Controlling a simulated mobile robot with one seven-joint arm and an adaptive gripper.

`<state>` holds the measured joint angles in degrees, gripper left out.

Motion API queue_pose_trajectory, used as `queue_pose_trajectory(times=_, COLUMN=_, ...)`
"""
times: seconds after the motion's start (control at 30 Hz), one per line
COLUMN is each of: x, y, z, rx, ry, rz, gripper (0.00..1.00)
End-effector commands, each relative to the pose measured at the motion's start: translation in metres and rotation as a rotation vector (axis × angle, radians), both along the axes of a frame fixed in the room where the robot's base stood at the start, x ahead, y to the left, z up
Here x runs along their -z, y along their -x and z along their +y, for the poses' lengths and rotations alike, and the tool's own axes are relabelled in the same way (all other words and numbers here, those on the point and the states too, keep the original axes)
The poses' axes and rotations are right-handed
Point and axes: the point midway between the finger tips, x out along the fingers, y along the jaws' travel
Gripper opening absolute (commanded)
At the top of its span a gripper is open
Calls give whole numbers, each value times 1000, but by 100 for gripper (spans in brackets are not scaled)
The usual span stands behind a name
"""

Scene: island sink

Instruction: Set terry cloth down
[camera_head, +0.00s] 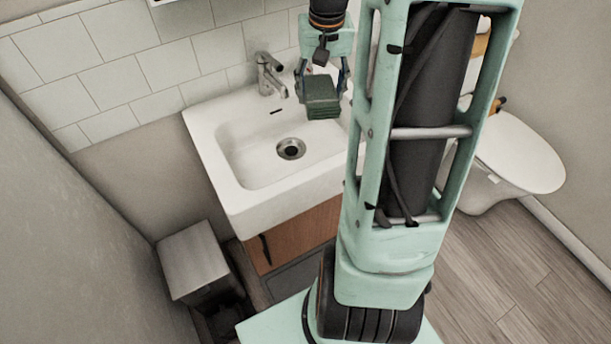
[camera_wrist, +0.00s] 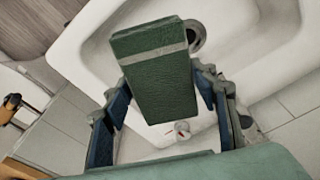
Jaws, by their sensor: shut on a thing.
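The terry cloth (camera_head: 321,97) is a folded dark green block with a pale stripe. My gripper (camera_head: 322,88) is shut on it and holds it over the right part of the white sink (camera_head: 213,150). In the wrist view the cloth (camera_wrist: 157,85) sits between the two blue fingers of my gripper (camera_wrist: 163,92), its striped end pointing away from the palm. The sink basin (camera_wrist: 250,40) lies below it in that view. The gap between cloth and sink is hard to judge.
A faucet (camera_head: 268,75) stands at the sink's back edge, left of the cloth. The drain (camera_head: 291,149) is in the open basin. A toilet (camera_head: 520,153) is at the right. A small grey bin (camera_head: 192,262) stands on the floor at left. My arm hides the sink's right edge.

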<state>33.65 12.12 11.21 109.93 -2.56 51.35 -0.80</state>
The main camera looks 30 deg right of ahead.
Motion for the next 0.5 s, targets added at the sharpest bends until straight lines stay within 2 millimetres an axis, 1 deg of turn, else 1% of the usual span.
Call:
queue_pose_trajectory(times=0.03, x=7, y=-1, z=-2, rx=-1, ry=0, rz=-1, gripper=26)
queue_pose_trajectory(times=0.17, x=14, y=0, z=-5, rx=0, ry=1, rz=1, gripper=26)
queue_pose_trajectory(times=0.23, x=25, y=0, z=-5, rx=0, ry=0, rz=2, gripper=26)
queue_pose_trajectory(times=0.37, x=58, y=1, z=-5, rx=-1, ry=-2, rz=5, gripper=26)
queue_pose_trajectory(times=0.5, x=96, y=1, z=-4, rx=0, ry=-3, rz=4, gripper=26)
